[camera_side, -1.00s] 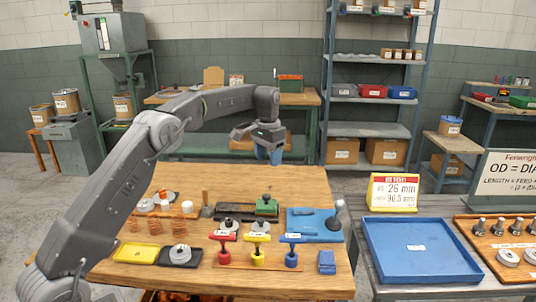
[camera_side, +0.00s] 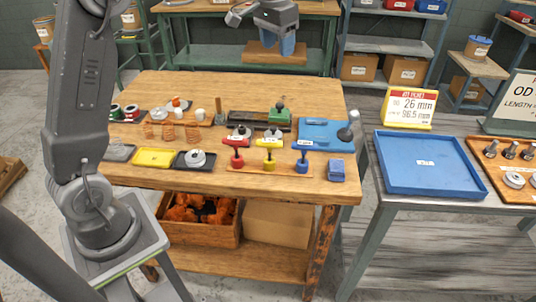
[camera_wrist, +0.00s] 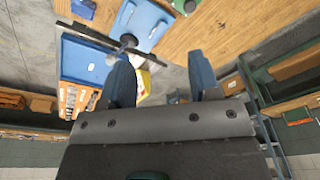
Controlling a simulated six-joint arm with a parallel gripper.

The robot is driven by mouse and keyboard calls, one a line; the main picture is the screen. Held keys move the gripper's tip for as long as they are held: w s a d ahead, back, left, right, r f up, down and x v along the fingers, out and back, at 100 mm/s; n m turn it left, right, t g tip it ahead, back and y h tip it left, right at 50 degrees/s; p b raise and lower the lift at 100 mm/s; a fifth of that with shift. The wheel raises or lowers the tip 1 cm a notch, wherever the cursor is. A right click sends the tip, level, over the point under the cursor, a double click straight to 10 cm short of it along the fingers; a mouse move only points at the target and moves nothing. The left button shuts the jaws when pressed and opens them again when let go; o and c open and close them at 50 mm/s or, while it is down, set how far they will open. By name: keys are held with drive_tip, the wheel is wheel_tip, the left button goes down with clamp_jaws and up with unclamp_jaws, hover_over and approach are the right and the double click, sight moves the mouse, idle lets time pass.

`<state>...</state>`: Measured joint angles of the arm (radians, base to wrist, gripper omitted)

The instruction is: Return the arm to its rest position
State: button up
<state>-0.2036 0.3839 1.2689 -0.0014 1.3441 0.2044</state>
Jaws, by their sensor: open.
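My gripper (camera_side: 284,44) is raised at the far side of the wooden workbench (camera_side: 215,95), above and behind its back edge in the side view. Its two blue fingers are apart with nothing between them. In the wrist view the fingers of my gripper (camera_wrist: 162,82) also stand apart and empty, with floor and benches showing beyond. The coiler with its green block (camera_side: 279,114) sits on the back part of the bench, apart from my gripper. The red (camera_side: 236,150), yellow (camera_side: 269,152) and blue (camera_side: 303,152) T-handled tools stand near the front.
A blue tray (camera_side: 425,190) lies on the grey side table to the right. A yellow tray (camera_side: 155,157) and copper springs (camera_side: 170,132) sit at the bench's left. Shelves (camera_side: 385,45) stand behind.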

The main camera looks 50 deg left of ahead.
drive_tip(key=s+d+r+t, duration=0.1)
drive_tip(key=s+d, duration=0.3)
drive_tip(key=s, duration=0.4)
drive_tip(key=s+d+r+t, duration=0.1)
drive_tip(key=s+d, duration=0.2)
drive_tip(key=s, duration=0.6)
drive_tip(key=s+d+f+t, duration=0.2)
drive_tip(key=s+f, duration=0.4)
drive_tip(key=s, duration=0.6)
drive_tip(key=shift+d+f, duration=0.3)
drive_tip(key=shift+d, duration=0.25)
